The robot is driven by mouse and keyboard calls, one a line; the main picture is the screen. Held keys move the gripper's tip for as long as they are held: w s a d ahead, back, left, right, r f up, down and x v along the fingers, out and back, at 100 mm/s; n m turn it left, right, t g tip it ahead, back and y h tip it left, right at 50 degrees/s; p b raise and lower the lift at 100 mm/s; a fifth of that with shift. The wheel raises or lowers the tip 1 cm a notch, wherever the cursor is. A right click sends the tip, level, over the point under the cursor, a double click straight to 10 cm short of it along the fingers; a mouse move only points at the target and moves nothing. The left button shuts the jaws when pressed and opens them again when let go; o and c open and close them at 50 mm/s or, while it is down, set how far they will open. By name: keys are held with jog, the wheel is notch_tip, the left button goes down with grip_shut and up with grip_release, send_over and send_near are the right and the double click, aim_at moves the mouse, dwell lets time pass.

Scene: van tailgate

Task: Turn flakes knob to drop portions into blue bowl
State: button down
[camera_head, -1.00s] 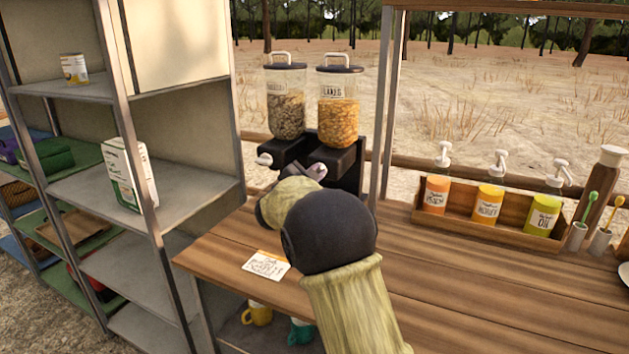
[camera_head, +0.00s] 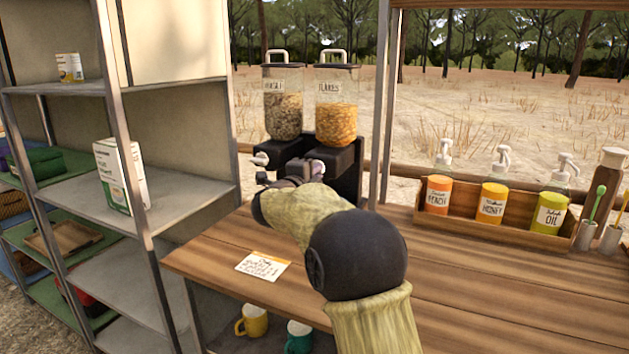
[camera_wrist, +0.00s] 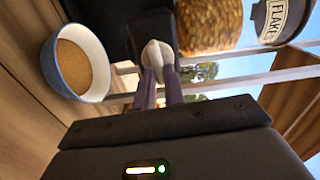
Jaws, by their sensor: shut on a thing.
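The flakes dispenser (camera_head: 337,112) is the right one of two clear canisters on a black stand and is partly filled with orange flakes. Its label and flakes also show in the wrist view (camera_wrist: 210,22). My gripper (camera_wrist: 160,75) is shut on the pale flakes knob (camera_wrist: 153,52) at the front of the stand. In the head view my gripper (camera_head: 305,168) is small and partly hidden by my arm. The blue bowl (camera_wrist: 50,75) shows in the wrist view, blue outside and white inside, with a brown-orange fill. In the head view my arm hides the bowl.
The left dispenser (camera_head: 283,105) has its own white knob (camera_head: 260,160) close to my gripper. A paper card (camera_head: 263,266) lies on the wooden counter (camera_head: 215,262). A wooden box (camera_head: 510,220) of pump bottles stands at right. Metal shelves (camera_head: 170,215) stand at left.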

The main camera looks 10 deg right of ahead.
jog(key=shift+f+m, duration=0.15)
jog(key=shift+m, duration=0.15)
jog(key=c, duration=1.5)
grip_release()
jog(key=p+v, duration=0.1)
jog(key=v, duration=1.6)
jog(key=shift+s+a, duration=0.15)
